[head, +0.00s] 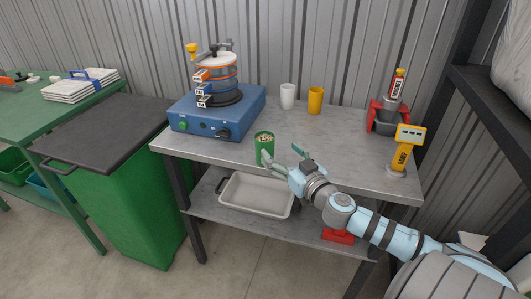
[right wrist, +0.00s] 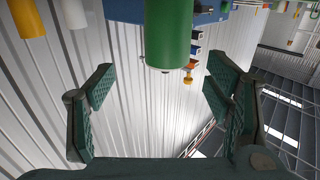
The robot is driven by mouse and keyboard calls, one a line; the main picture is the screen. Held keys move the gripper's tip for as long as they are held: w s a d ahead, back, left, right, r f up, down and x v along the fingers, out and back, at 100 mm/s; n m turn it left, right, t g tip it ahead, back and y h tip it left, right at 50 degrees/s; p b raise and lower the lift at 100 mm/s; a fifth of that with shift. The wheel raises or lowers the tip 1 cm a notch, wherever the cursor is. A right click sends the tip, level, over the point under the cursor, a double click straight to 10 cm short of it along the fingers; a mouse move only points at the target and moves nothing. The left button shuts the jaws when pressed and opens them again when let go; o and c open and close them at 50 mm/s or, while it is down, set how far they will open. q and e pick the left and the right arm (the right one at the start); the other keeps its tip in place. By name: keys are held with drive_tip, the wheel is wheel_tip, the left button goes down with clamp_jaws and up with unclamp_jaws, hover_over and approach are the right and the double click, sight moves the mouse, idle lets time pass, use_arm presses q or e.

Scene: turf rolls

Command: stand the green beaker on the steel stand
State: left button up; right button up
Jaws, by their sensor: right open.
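The green beaker (head: 264,148) stands near the front edge of the grey table, with pale, grainy contents at its top. My right gripper (head: 284,156) is open at the table's front edge, just right of the beaker. In the right wrist view the green beaker (right wrist: 167,35) shows ahead of and between the open fingers of the right gripper (right wrist: 163,76), and nothing is held. I cannot make out for certain which thing is the steel stand. My left gripper is not in view.
A blue machine with stacked sieves (head: 217,112) stands behind and left of the beaker. A white cup (head: 288,96) and a yellow cup (head: 315,101) stand at the back. A yellow meter (head: 402,152) stands at right. A pale tray (head: 256,195) lies on the lower shelf. The table's middle is clear.

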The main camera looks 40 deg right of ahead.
sight(270, 145)
drive_tip(key=w+p, duration=0.1)
drive_tip(key=w, duration=0.3)
drive_tip(key=w+p, duration=0.2)
drive_tip(key=w, duration=0.2)
drive_tip(key=shift+w+d+r+p, duration=0.1)
drive_tip(key=shift+r+p, duration=0.1)
drive_tip(key=shift+p, duration=0.1)
drive_tip(key=shift+w+f, duration=0.15)
drive_tip(key=c, duration=1.3)
